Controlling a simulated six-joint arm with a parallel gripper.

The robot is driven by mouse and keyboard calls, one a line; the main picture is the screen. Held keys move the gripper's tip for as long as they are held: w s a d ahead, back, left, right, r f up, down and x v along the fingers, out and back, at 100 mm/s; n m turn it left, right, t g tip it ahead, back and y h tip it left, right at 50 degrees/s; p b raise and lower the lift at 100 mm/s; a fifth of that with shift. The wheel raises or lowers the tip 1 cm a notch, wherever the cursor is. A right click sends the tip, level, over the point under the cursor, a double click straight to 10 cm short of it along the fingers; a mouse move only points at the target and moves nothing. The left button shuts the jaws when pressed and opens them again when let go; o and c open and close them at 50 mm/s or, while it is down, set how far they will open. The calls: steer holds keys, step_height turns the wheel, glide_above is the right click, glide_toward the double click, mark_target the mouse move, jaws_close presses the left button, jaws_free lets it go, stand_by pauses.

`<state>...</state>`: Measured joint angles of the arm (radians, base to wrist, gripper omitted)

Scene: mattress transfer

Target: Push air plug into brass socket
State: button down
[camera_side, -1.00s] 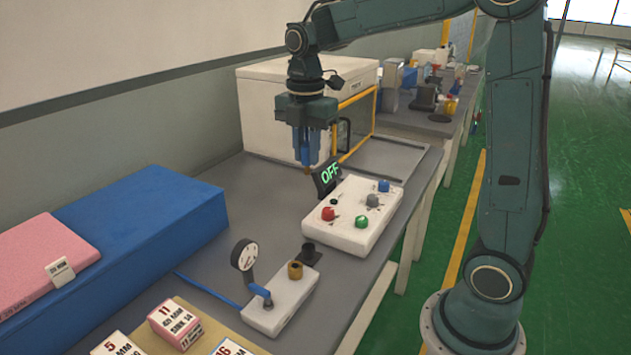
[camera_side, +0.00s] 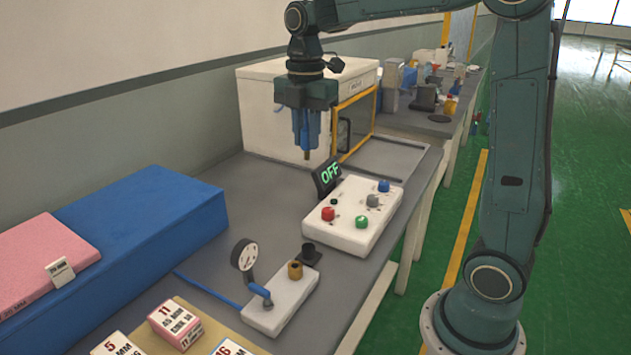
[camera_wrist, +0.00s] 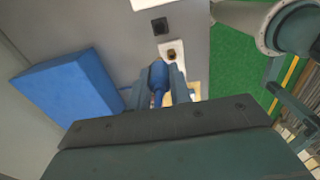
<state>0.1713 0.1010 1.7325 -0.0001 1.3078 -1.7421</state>
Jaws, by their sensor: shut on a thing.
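My gripper (camera_side: 307,128) hangs above the table, behind and left of the control box, and is shut on the blue air plug. The plug's brass-coloured tip (camera_side: 307,155) points down below the fingers. In the wrist view the blue plug (camera_wrist: 158,78) lies between the fingers. The brass socket (camera_side: 295,270) stands upright on a white block (camera_side: 282,302) near the table's front, well apart from the plug. In the wrist view a brownish round fitting on a white block (camera_wrist: 172,52) shows just beyond the plug; it looks like the socket.
A pressure gauge (camera_side: 244,255) and a black fitting (camera_side: 309,252) stand by the socket. A blue mattress block (camera_side: 150,225) lies left, with a white cabinet (camera_side: 262,110) at the back.

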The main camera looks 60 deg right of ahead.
stand_by(0.4)
steer(key=s+a+f, duration=0.2)
steer(key=a+f, duration=0.6)
steer(key=f, duration=0.4)
steer(key=shift+a+f, duration=0.25)
steer(key=shift+f, duration=0.15)
steer(key=shift+f, duration=0.1)
steer(key=shift+f, duration=2.75)
steer(key=shift+f, duration=2.05)
steer(key=c, duration=1.2)
jaws_free()
